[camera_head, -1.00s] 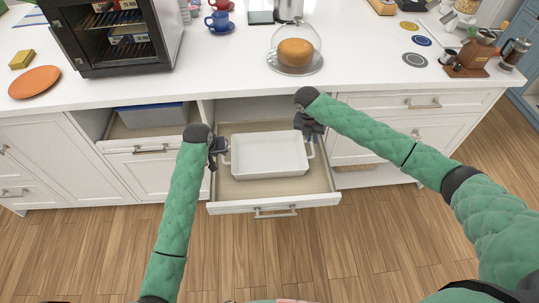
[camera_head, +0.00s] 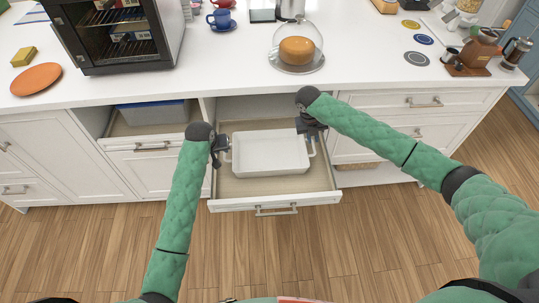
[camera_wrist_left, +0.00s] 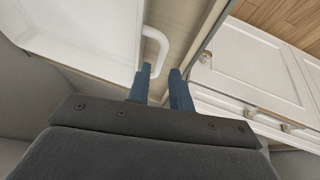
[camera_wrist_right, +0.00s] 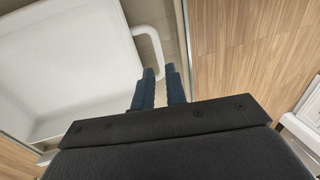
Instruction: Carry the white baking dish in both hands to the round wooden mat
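The white baking dish (camera_head: 270,153) sits in the open drawer, with a handle at each short end. My left gripper (camera_head: 221,150) is at its left handle; in the left wrist view the open fingers (camera_wrist_left: 160,78) have their tips close to the white handle (camera_wrist_left: 158,43). My right gripper (camera_head: 313,128) is at the right handle; in the right wrist view the open fingers (camera_wrist_right: 160,80) have the handle (camera_wrist_right: 150,38) at the gap between their tips. I cannot tell whether either handle is touched. No clearly wooden round mat shows; an orange-brown round disc (camera_head: 36,79) lies on the counter at left.
The open drawer (camera_head: 245,205) juts out below the white counter (camera_head: 225,75). A black oven-like cabinet (camera_head: 125,45) and a glass-domed cake (camera_head: 296,50) stand on the counter. Another open compartment on the left holds a blue-grey box (camera_head: 152,112). The counter's front middle is clear.

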